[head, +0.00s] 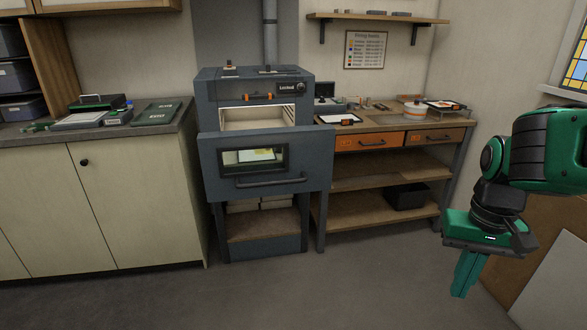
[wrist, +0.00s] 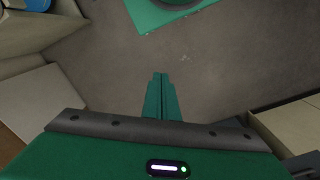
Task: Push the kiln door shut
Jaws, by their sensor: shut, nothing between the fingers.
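The grey-blue kiln (head: 207,95) stands in the middle of the head view against the back wall. Its door (head: 215,168), with a small window and a dark bar handle (head: 270,180), is open. It sits low in front of the body, leaving the pale chamber (head: 245,120) showing above its top edge. Something yellow-green shows through the window. My gripper (head: 466,276) hangs at the right, pointing down, well apart from the door. In the wrist view its green fingers (wrist: 160,85) are shut together and empty above the floor.
A cream cabinet (head: 125,190) with a counter stands left of the kiln. A wooden workbench (head: 375,185) with drawers and shelves stands right of it. Boards (head: 555,270) lean at the far right. The grey floor (head: 300,295) before the kiln is clear.

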